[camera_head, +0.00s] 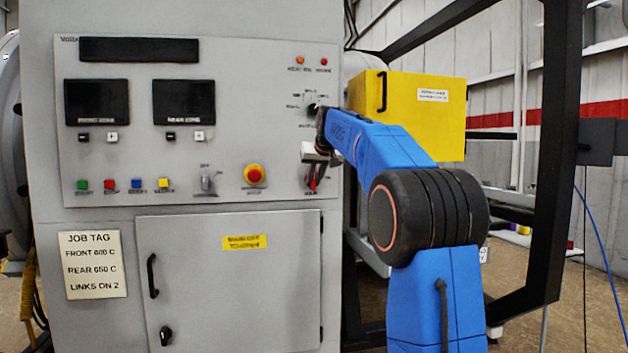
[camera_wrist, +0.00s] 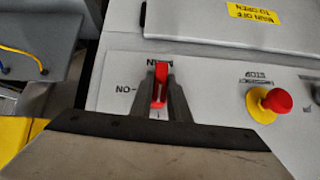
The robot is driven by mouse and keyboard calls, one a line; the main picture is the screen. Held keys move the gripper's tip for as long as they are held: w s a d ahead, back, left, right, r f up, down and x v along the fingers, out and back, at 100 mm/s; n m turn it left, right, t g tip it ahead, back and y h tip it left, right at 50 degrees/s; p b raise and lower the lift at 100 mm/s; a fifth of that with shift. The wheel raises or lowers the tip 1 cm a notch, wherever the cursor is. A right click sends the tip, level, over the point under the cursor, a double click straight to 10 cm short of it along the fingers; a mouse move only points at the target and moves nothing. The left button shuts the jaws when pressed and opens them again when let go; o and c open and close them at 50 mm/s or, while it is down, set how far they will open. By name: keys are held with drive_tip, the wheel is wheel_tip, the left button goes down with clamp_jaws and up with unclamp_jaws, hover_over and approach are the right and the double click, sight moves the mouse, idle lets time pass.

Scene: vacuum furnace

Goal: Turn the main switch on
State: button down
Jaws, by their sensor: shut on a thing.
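The main switch is a red handle (camera_head: 312,184) at the lower right of the grey control panel, above its MAIN label. It also shows in the wrist view (camera_wrist: 160,84), where the picture is upside down. The handle stands roughly upright in line with the MAIN label, and the ON mark (camera_wrist: 128,89) lies off to its side. My gripper (camera_head: 312,173) reaches the switch from the front. In the wrist view its fingers (camera_wrist: 161,93) lie on both sides of the red handle, shut on it. The handle's base is partly hidden by the fingers.
A red emergency stop (camera_head: 254,175) on a yellow base and a grey toggle switch (camera_head: 208,182) sit left of the main switch. A rotary selector (camera_head: 312,109) is above. A yellow box (camera_head: 440,120) is behind my arm. A cabinet door (camera_head: 230,285) is below.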

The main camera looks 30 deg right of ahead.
drive_tip(key=m+y, duration=0.1)
drive_tip(key=t+y, duration=0.1)
drive_tip(key=y, duration=0.1)
drive_tip(key=shift+d+m, duration=0.25)
drive_tip(key=shift+m, duration=0.15)
drive_tip(key=m+t+y, duration=0.1)
drive_tip(key=m+y, duration=0.1)
drive_tip(key=y, duration=0.1)
drive_tip(key=shift+d+f+t, duration=0.1)
drive_tip(key=shift+f+t, duration=0.05)
drive_tip(key=shift+t, duration=0.25)
drive_tip(key=m+t+y, duration=0.2)
drive_tip(key=shift+s+f+y, duration=0.1)
drive_tip(key=shift+f+y, duration=0.05)
drive_tip(key=shift+y, duration=0.25)
drive_tip(key=shift+f+m+t+y, duration=0.1)
drive_tip(key=shift+m+t+y, duration=0.8)
drive_tip(key=shift+m, duration=0.5)
drive_tip(key=shift+t, duration=0.3)
drive_tip(key=c, duration=1.7)
unclamp_jaws()
